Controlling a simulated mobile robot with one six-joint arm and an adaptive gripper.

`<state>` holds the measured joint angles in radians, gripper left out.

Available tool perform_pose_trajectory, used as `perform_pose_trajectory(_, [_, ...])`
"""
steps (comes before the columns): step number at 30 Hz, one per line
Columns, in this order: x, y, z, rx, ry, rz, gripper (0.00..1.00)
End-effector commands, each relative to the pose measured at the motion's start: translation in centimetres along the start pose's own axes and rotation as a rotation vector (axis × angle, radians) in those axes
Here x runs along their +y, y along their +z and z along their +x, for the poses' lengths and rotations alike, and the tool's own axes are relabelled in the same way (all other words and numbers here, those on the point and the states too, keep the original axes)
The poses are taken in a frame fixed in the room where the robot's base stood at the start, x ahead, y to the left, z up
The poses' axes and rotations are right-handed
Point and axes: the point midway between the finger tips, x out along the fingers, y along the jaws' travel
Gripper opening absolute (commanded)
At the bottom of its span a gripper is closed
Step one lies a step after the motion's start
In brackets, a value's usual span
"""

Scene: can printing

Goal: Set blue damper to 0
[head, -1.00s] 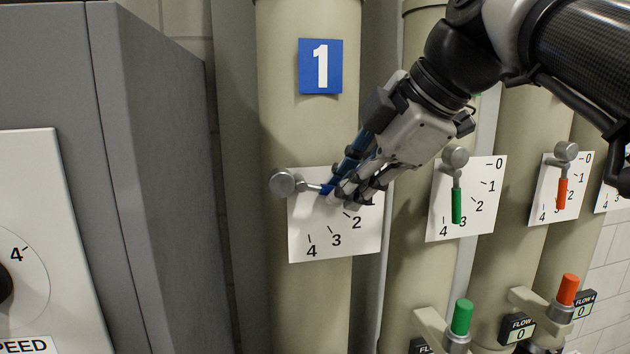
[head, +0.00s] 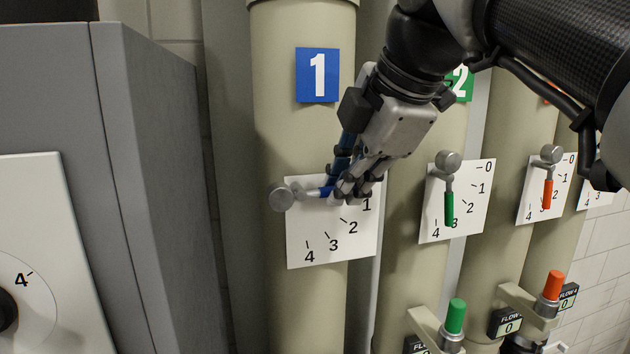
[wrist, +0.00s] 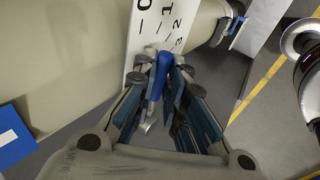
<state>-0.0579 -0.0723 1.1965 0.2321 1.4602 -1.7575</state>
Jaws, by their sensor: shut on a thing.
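The blue damper's grey pivot (head: 282,198) sits at the left of the white dial plate (head: 300,225) on pipe 1. Its blue handle (head: 325,192) points right and slightly up, above the 1 mark. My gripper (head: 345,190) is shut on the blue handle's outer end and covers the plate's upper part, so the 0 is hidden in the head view. In the wrist view the blue handle (wrist: 163,68) lies between my fingers (wrist: 162,72). There the plate (wrist: 148,35) shows 0, 2 and 3 beyond the fingertips.
To the right, pipes carry the green damper (head: 449,208) and the red damper (head: 548,193), both hanging down. Below them are a green knob (head: 455,316) and a red knob (head: 553,285) with flow displays. A grey cabinet (head: 150,170) stands on the left.

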Motion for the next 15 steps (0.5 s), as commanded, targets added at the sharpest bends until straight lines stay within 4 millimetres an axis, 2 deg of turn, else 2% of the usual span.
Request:
perform_pose_trajectory(10, [0.02, 0.04, -0.03, -0.001, 0.001, 0.000, 0.32])
perform_pose_trajectory(15, [0.01, 0.04, -0.01, -0.001, 0.000, 0.000, 0.32])
